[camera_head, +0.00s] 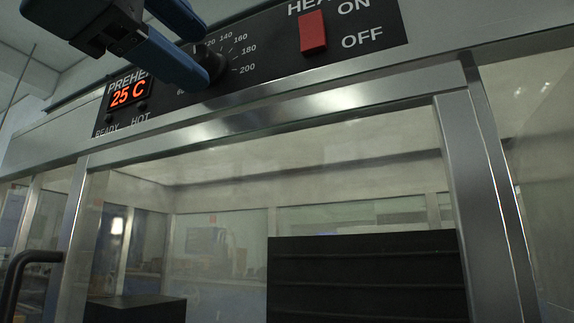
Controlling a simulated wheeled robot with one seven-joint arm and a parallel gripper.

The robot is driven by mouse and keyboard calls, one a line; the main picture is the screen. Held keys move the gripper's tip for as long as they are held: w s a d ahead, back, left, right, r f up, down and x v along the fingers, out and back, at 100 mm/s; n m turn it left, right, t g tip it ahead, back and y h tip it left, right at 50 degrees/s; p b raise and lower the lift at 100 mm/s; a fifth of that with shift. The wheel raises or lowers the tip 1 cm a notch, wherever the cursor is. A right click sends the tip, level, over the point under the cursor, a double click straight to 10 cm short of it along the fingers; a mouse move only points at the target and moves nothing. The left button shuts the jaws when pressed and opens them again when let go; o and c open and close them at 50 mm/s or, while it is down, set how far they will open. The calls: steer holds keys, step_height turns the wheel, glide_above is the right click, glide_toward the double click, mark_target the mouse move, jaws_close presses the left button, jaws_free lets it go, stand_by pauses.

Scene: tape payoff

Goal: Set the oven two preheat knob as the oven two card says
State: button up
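The dark round preheat knob (214,64) sits on a black control panel (272,62) above a glass-fronted oven. Its visible scale reads 120, 140, 160, 180 and 200; the lower marks and the knob's pointer are hidden. My gripper (196,57) comes in from the upper left with two blue fingers apart. The lower fingertip overlaps the knob's left edge in the picture; I cannot tell whether it touches. An orange display (129,93) under the partly hidden PREHEAT label reads 25 C. No oven two card is in view.
A red rocker switch (313,33) is right of the knob, beside ON and OFF labels. READY and HOT lamps under the display look dark. A metal door frame (280,117) runs below the panel. A black handle (29,259) stands out at lower left.

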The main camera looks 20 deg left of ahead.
steer(key=shift+s, duration=0.1)
steer(key=s, duration=0.7)
steer(key=shift+s+a+f, duration=0.25)
steer(key=shift+s+a, duration=0.05)
steer(key=shift+a, duration=0.05)
stand_by(0.4)
